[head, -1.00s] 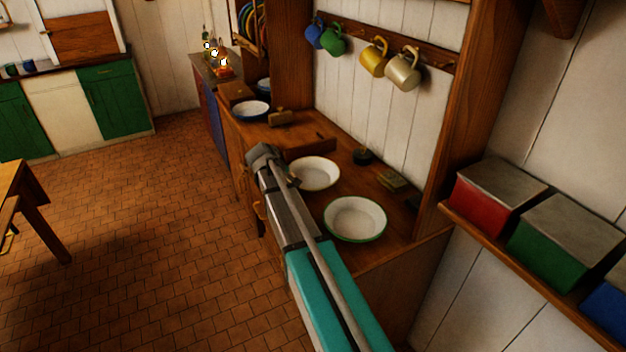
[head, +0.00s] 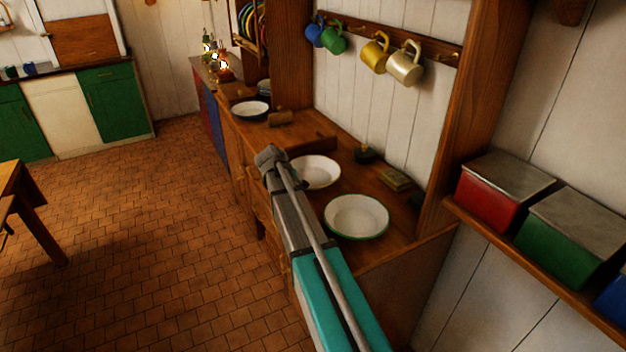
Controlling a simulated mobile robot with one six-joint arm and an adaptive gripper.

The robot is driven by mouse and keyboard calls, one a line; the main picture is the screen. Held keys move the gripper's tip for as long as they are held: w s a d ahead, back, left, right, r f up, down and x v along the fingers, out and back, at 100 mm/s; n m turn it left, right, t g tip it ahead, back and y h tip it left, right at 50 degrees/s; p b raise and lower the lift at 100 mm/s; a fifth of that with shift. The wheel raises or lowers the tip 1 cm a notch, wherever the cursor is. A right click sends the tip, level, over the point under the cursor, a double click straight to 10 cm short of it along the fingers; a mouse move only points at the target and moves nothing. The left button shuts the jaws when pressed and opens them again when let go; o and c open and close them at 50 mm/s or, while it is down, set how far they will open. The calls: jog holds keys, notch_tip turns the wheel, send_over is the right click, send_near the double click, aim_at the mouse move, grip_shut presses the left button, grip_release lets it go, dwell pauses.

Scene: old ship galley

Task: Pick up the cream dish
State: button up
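A pale cream dish (head: 321,169) sits on the wooden dresser top, and my arm hides its left edge. A similar pale dish with a green rim (head: 356,215) is nearer to me. A white dish with a dark rim (head: 250,110) stands farther back. My arm reaches from the bottom of the head view towards the dresser. Its grey end appears just left of the cream dish. A small dark part shows beside it, but I cannot make out my gripper's fingers or whether they touch anything.
Several mugs hang on a rail (head: 440,58) above the dresser. A dark small object (head: 366,155) and a small box (head: 395,180) lie behind the dishes. Red (head: 490,199) and green (head: 562,237) tins stand on a shelf at right. The tiled floor at left is open.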

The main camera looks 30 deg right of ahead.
jog(key=shift+c, duration=0.3)
grip_shut()
dwell(0.3)
